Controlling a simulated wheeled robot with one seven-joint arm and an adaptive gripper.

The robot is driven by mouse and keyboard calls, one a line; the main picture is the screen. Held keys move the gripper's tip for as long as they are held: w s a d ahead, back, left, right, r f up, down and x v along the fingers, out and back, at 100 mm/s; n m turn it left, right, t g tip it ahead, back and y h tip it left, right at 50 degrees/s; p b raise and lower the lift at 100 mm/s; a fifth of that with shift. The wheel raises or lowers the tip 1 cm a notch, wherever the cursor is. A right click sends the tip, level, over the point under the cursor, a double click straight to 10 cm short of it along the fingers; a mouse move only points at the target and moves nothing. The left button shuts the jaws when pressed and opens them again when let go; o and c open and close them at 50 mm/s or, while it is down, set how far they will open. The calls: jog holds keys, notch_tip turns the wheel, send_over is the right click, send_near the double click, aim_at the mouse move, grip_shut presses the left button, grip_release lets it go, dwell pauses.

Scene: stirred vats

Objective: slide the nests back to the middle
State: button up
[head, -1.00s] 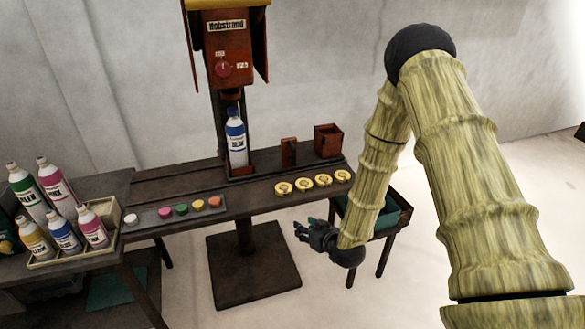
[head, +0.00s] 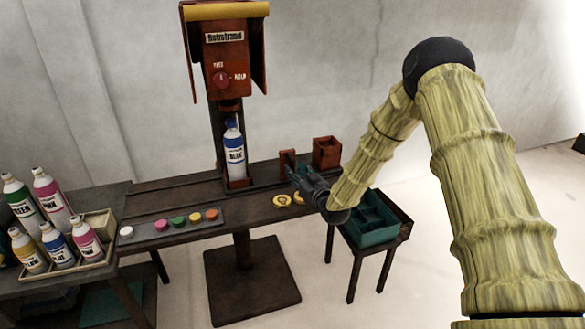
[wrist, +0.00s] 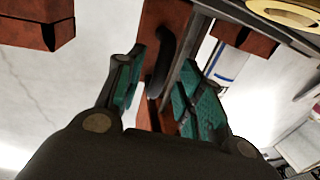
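Two red-brown wooden pieces, which look like the nests, stand on the dark bench right of the bottle: a narrow one (head: 287,158) and a boxy one (head: 326,153). My gripper (head: 296,172) is at the bench just in front of the narrow piece and partly covers it. In the wrist view my gripper (wrist: 158,70) is open, with its teal-padded fingers either side of a black handle (wrist: 164,58) on a red-brown part (wrist: 156,18). I cannot tell whether a finger touches it. Other red-brown blocks (wrist: 38,32) show at the upper left there.
A blue-capped bottle (head: 235,155) stands under the red press (head: 228,62). Coloured caps (head: 178,222) lie on a strip to the left. A teal crate (head: 372,220) sits on a stand to the right.

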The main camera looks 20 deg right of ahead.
jog(key=shift+x, duration=1.35)
grip_shut()
